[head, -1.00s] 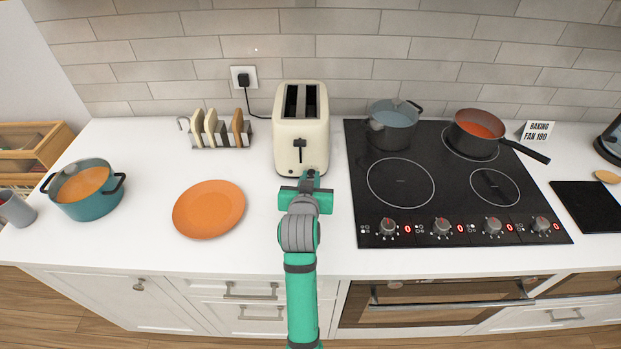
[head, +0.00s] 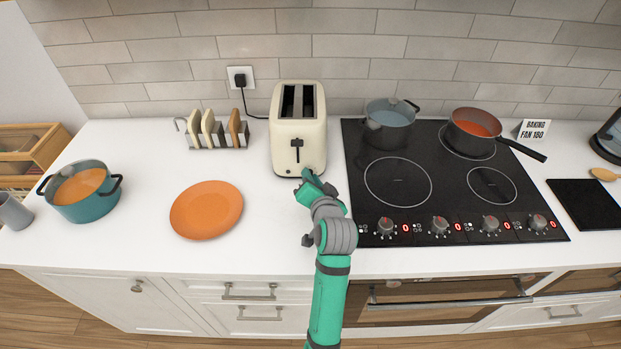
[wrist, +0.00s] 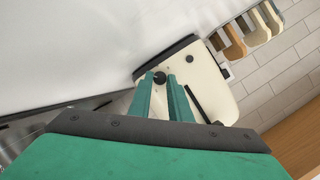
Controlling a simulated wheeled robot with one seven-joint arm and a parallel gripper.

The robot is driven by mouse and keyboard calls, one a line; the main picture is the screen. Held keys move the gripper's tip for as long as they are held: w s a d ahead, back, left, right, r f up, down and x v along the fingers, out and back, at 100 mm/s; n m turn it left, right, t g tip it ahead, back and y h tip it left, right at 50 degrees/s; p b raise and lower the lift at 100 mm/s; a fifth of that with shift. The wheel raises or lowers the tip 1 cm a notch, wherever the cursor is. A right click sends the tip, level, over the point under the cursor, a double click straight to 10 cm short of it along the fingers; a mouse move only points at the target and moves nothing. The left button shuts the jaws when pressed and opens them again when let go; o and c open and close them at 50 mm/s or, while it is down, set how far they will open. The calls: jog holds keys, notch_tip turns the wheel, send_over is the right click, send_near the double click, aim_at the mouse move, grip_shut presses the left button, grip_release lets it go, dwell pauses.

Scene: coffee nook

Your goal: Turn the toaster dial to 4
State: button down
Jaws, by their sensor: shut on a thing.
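The cream toaster (head: 298,135) stands on the white counter against the tiled wall, two slots on top and a dark lever on its front. In the wrist view the toaster (wrist: 217,88) appears tilted, with its dark dial (wrist: 160,78) between the tips of my gripper (wrist: 160,84). The fingers are shut on the dial. In the head view my gripper (head: 307,174) is at the lower right of the toaster's front and hides the dial. I cannot read the dial's numbers or its setting.
An orange plate (head: 206,210) lies to the left. A toast rack (head: 217,138) stands beside the toaster.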

jog(key=shift+d+m, duration=0.1)
jog(key=shift+m, duration=0.3)
dwell(0.4)
jog(key=c, duration=1.6)
grip_release()
jog(key=shift+c, duration=0.2)
jog(key=v, duration=1)
jog(key=shift+s+d+f, duration=0.1)
jog(key=shift+s+d, duration=0.2)
jog(key=shift+s, duration=0.05)
